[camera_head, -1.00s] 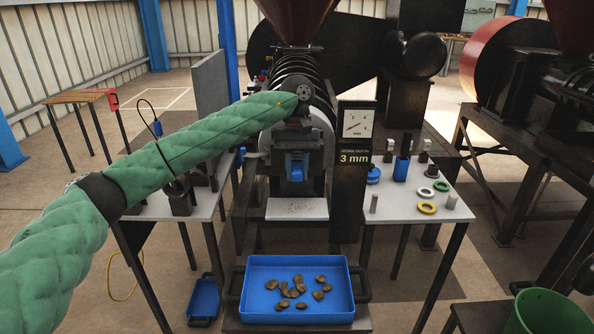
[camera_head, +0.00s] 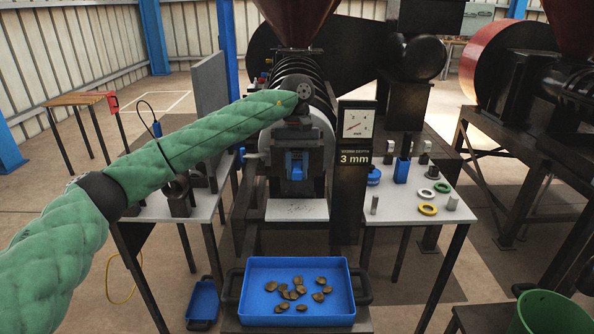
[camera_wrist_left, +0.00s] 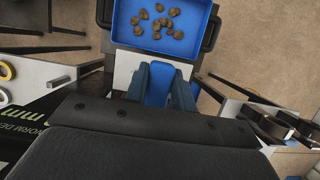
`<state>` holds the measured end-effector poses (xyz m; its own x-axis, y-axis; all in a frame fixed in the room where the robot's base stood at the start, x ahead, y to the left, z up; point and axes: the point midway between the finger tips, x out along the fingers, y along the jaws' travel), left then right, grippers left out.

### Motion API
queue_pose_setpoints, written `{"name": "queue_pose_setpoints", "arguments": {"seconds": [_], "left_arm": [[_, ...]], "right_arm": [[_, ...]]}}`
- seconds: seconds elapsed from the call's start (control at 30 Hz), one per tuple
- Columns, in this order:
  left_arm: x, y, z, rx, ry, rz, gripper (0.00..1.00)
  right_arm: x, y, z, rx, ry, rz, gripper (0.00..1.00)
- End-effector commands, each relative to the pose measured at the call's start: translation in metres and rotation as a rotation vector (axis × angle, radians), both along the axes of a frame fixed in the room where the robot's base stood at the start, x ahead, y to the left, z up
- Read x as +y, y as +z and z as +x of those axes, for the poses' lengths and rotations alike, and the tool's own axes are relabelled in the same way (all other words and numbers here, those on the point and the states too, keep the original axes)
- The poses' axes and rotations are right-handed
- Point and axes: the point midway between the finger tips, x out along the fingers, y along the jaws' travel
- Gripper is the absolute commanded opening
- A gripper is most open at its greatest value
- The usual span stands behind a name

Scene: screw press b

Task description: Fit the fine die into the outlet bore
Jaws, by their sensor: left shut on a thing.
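My right gripper is not in view.
A blue tray (camera_head: 298,313) with several brown pieces stands below the press. The right table (camera_head: 405,212) holds a yellow ring (camera_head: 427,209), a green ring, a white ring and small metal cylinders. A gauge panel (camera_head: 357,132) reading 3 mm stands close right of my gripper.

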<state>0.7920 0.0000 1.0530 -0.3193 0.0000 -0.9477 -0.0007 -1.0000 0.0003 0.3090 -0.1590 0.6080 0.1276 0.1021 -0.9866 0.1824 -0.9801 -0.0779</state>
Motion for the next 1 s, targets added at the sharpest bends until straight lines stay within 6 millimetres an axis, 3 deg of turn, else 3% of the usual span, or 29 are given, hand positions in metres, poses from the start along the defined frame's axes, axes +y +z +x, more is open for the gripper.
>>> {"name": "queue_pose_setpoints", "arguments": {"seconds": [1.0], "left_arm": [[0.000,0.001,0.022,-0.002,0.000,0.000,0.00]], "right_arm": [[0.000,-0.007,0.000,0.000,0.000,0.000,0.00]]}}
